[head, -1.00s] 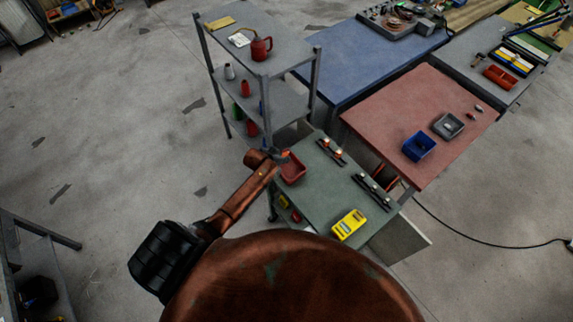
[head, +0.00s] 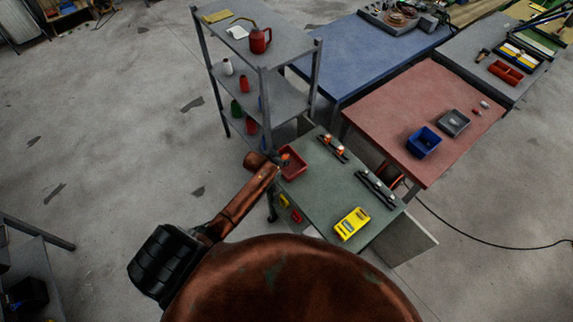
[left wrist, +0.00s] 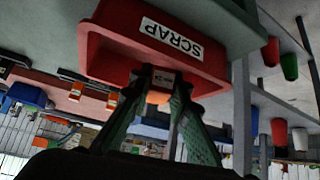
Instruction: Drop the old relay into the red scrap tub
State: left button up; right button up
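The red scrap tub (head: 294,170) sits at the left back corner of the green table. In the left wrist view the tub (left wrist: 112,52) shows its white SCRAP label. My left gripper (head: 284,160) is at the tub's left side, its tips over the tub's opening. In the left wrist view its green fingers (left wrist: 160,88) close in on the old relay (left wrist: 158,97), an orange block with a small label at its end. The relay also shows as an orange spot in the head view (head: 286,157). Its height above the tub floor is unclear. My right gripper is out of view.
On the green table (head: 325,198) stand a rail with orange relays (head: 332,147), a dark rail (head: 376,188) and a yellow meter (head: 351,223). A grey shelf (head: 255,97) rises close behind the tub. The pink table (head: 405,110) holds blue and grey bins.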

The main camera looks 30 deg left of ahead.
pick_arm(q)
jog(key=o, duration=0.5)
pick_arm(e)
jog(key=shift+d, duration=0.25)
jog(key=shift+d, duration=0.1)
pick_arm(q)
jog(key=v, duration=1.2)
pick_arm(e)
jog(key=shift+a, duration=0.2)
